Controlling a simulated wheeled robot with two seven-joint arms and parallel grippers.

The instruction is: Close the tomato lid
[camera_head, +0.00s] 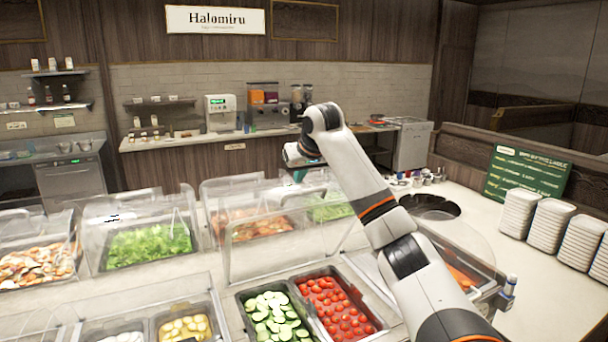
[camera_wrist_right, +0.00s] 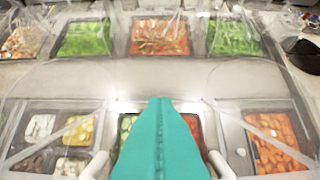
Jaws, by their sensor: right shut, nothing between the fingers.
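Red tomatoes fill a dark well (camera_head: 338,305) at the front centre in the head view, beside a well of cucumber slices (camera_head: 272,312). A clear lid (camera_head: 262,250) stands raised behind these two wells, which lie uncovered. My right arm reaches across from the lower right. Its gripper (camera_head: 300,172) is above and behind the raised lid, partly hidden by my own wrist. In the right wrist view the teal fingers (camera_wrist_right: 160,105) are shut together and empty. They cover much of the tomato and cucumber wells; some red tomatoes (camera_wrist_right: 193,125) show beside them. Contact with the lid cannot be told.
Other clear-covered wells hold greens (camera_head: 150,247) and mixed food (camera_head: 38,263). A carrot well (camera_wrist_right: 275,140) lies right of the tomatoes. Stacked white trays (camera_head: 547,222), a green sign (camera_head: 527,172) and a dark round opening (camera_head: 430,206) are on the right counter.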

